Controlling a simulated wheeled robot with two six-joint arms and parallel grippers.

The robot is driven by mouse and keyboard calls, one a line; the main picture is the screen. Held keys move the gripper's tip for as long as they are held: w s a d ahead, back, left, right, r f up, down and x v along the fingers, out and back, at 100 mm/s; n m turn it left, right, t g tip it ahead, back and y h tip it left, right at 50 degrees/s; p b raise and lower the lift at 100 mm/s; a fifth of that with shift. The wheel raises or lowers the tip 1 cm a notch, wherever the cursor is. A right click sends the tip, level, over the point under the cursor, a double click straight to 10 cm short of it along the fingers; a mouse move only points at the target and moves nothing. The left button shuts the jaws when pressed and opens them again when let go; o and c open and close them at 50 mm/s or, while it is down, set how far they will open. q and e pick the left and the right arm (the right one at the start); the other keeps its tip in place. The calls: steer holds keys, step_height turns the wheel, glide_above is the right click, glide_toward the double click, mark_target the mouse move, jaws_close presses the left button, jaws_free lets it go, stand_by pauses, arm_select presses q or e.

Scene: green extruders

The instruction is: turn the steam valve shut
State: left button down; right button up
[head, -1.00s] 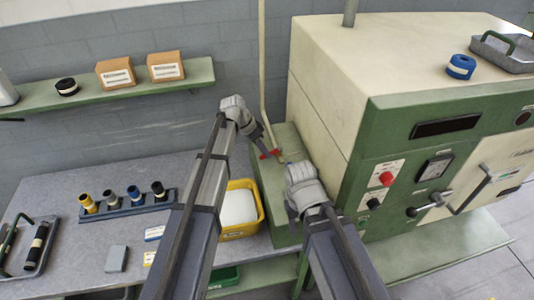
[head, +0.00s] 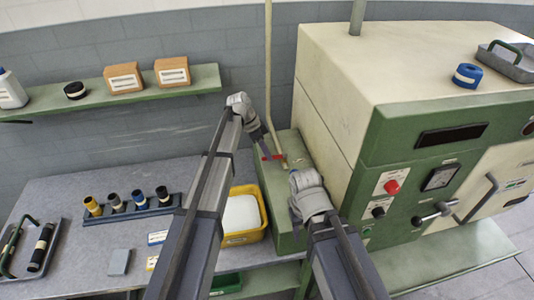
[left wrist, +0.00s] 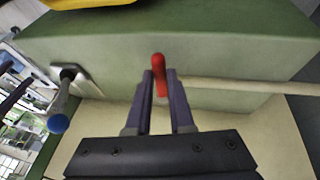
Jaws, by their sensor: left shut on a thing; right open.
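The steam valve's red handle (head: 274,157) is at the foot of the pale pipe (head: 268,70), by the green box between the bench and the machine. In the left wrist view the red handle (left wrist: 158,66) stands between the finger tips, with the pipe (left wrist: 250,86) running off to the right. My left gripper (head: 267,153) is shut on this handle. The valve body is mostly hidden by the fingers. My right gripper (head: 291,172) is close by on the right, apart from the handle; its fingers are largely hidden behind its wrist, and it holds nothing I can see.
The large cream and green machine (head: 410,130) stands close on the right, with a red button (head: 392,187) and a lever (head: 436,212). A yellow bin (head: 240,238) is on the bench (head: 100,260) at left. In the left wrist view a blue-knobbed lever (left wrist: 58,122) shows at left.

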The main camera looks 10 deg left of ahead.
arm_select(q)
steer(key=c, duration=0.8)
jaws_free()
steer(key=shift+r, duration=0.15)
steer(key=p+v, duration=0.7)
steer(key=shift+a+r, duration=0.15)
steer(key=shift+r, duration=0.15)
